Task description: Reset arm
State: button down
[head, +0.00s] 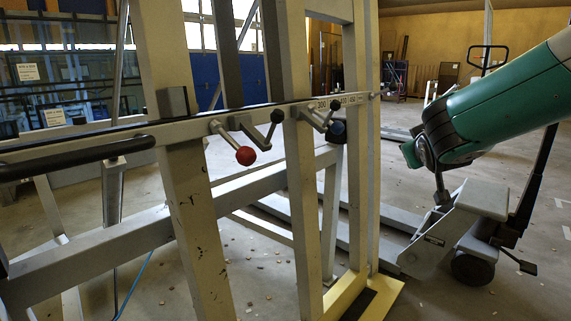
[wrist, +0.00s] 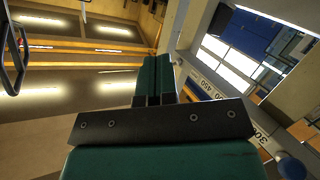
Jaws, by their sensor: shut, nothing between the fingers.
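My gripper (wrist: 154,65) shows in the wrist view with its two green fingers together and nothing between them. In the head view my green arm (head: 510,95) comes in from the right and the gripper end (head: 411,153) is small and partly hidden. The beige glass frame (head: 195,230) fills the left and middle of the head view. It carries a lever with a red ball knob (head: 245,156) and levers with dark knobs (head: 277,116). My gripper is to the right of the frame, apart from it. The frame's numbered rail (wrist: 215,88) shows in the wrist view.
A grey pallet truck (head: 440,235) stands on the floor below my arm, its forks reaching toward the frame. A long dark bar (head: 80,157) runs along the frame's left front. Open floor (head: 520,300) lies at the front right.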

jog(key=s+a+f+n+g+y+p, duration=0.1)
jog(key=s+a+f+g+y, duration=0.3)
jog(key=s, duration=0.8)
jog(key=s+a+n+g+y, duration=0.2)
jog(key=s+a+g, duration=0.35)
jog(key=s, duration=0.65)
jog(key=s+a+f+n+g+y+p, duration=0.15)
jog(key=s+a+g+y, duration=0.35)
jog(key=s, duration=0.8)
notch_tip(320, 180, up, 38)
jog(key=s+a+h+p, duration=0.1)
jog(key=h+p, duration=0.1)
jog(key=p, duration=3.5)
jog(key=shift+f, duration=0.2)
